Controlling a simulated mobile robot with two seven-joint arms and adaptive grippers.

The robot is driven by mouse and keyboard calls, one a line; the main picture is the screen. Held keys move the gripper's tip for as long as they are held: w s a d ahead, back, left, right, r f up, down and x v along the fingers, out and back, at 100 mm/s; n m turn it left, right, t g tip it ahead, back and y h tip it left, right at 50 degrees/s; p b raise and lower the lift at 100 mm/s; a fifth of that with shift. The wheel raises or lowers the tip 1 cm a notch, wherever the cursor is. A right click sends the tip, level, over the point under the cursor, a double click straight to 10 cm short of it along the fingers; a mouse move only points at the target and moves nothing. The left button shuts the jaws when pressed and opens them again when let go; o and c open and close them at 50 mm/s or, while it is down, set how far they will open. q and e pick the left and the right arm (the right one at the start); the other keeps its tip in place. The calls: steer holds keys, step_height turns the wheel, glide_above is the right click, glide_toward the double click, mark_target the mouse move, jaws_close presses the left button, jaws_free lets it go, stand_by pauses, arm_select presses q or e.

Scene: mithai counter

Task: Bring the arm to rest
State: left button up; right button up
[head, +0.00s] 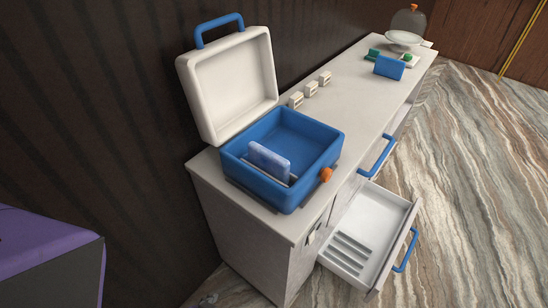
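Neither of my arms nor grippers shows clearly in the head view. A blue box (322,157) with a white lid (232,82) stands on the near end of the counter (352,104). The lid is raised and has a blue handle on top. A pale blue block (270,161) stands upright inside the box, and an orange knob (325,175) sits on the box's front right corner.
A drawer (384,228) with a blue handle is pulled out below the counter, with grey ridges inside. Another blue handle (378,157) is beyond it. Small white blocks (311,88), a blue block (389,67) and a glass dome (408,21) stand farther back. Striped floor is open at right.

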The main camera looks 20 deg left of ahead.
arm_select(q)
steer(key=f+t, duration=0.1)
steer(key=w+d+f+t, duration=0.1)
steer(key=shift+w+d+f+t+h, duration=0.1)
steer(key=shift+w+d+t+h, duration=0.15)
steer(key=shift+t+h, duration=0.05)
arm_select(e)
steer(key=shift+s+f, duration=0.15)
steer(key=shift+s, duration=0.3)
steer(key=shift+w, duration=0.5)
steer(key=shift+s, duration=0.15)
